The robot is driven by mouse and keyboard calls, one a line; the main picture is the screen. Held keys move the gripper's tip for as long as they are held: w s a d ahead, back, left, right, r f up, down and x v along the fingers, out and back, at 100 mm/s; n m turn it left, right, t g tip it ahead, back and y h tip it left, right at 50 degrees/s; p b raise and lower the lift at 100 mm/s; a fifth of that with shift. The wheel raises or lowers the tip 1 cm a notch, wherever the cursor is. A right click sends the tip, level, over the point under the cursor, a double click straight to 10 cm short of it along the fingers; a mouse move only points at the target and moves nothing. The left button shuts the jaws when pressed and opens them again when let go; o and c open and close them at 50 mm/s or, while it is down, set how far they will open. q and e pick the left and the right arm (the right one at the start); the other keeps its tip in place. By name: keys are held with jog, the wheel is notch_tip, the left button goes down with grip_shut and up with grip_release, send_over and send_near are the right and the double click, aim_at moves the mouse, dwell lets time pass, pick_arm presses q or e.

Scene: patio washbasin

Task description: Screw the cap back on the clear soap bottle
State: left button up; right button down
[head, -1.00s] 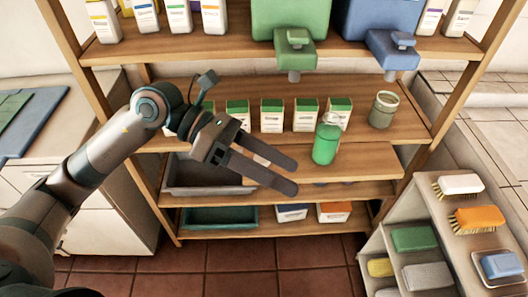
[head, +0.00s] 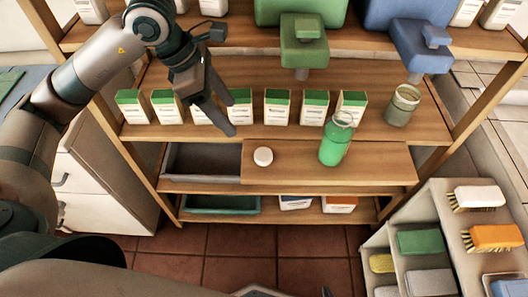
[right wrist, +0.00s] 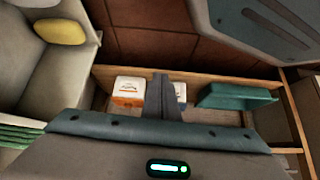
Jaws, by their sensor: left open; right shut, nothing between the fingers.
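The clear soap bottle (head: 335,147) holds green liquid and stands upright on the pull-out wooden board (head: 385,165), right of the middle in the head view. A small round white cap (head: 263,156) lies on the board to its left, apart from it. My left gripper (head: 230,117) is open and empty. It hangs above and left of the cap, in front of the row of small boxes. My right gripper (right wrist: 162,80) shows only in the right wrist view, shut and empty, pointing towards the lower shelf.
Several green-topped boxes (head: 277,107) and a glass jar (head: 402,105) stand on the shelf behind. Green (head: 304,53) and blue (head: 421,55) dispensers overhang from above. A grey tray (head: 205,160) lies left of the board. A brush rack (head: 450,240) stands at right front.

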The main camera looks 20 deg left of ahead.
pick_arm(q)
jog(key=shift+f, duration=0.15)
jog(key=p, duration=0.2)
send_near(263, 156)
jog(key=f, duration=0.1)
jog(key=w+f, duration=0.1)
jog(key=f, duration=0.1)
jog(key=shift+d+p, duration=0.1)
jog(key=shift+p, duration=0.3)
pick_arm(e)
jog(key=s+d+f+g, duration=0.2)
jog(key=s+d+f, duration=0.1)
jog(key=s, duration=0.5)
jog(key=shift+s+d+f+g+h, duration=0.35)
jog(key=shift+d+f+g+h, duration=0.05)
jog(key=shift+w+r, duration=0.1)
jog(key=shift+w, duration=0.1)
